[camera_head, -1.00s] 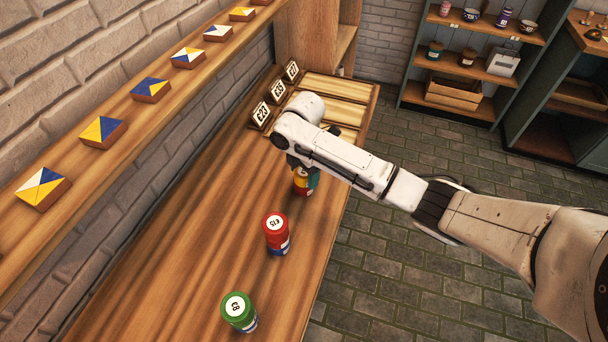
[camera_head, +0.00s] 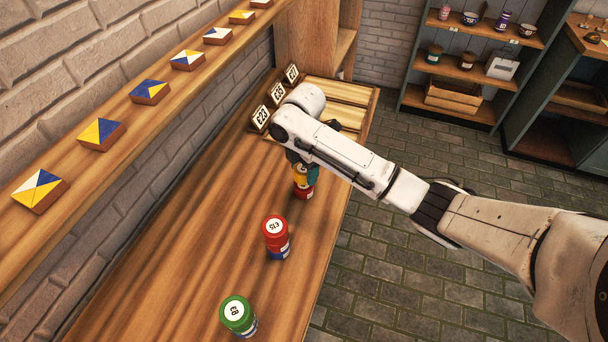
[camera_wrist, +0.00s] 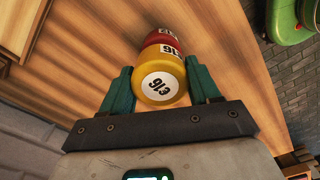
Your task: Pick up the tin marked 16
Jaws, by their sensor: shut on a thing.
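A yellow tin (camera_wrist: 168,85) with a white label reading £16 stands between the two teal fingers of my gripper (camera_wrist: 161,88) in the wrist view. My gripper is shut on it. A red tin (camera_wrist: 161,39) shows directly beyond it in that view. In the head view the yellow tin (camera_head: 300,171) is above the red tin (camera_head: 303,192) at the wooden counter's right edge. I cannot tell whether the two tins touch. My gripper's far finger is partly hidden by the arm there.
A red tin marked £15 (camera_head: 276,230) and a green tin marked £8 (camera_head: 237,313) stand nearer on the counter (camera_head: 190,270). Price cards (camera_head: 262,116) and a slatted tray (camera_head: 345,92) lie beyond the arm. Painted tiles (camera_head: 97,133) line a shelf. A green rounded thing (camera_wrist: 292,22) shows in the wrist view.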

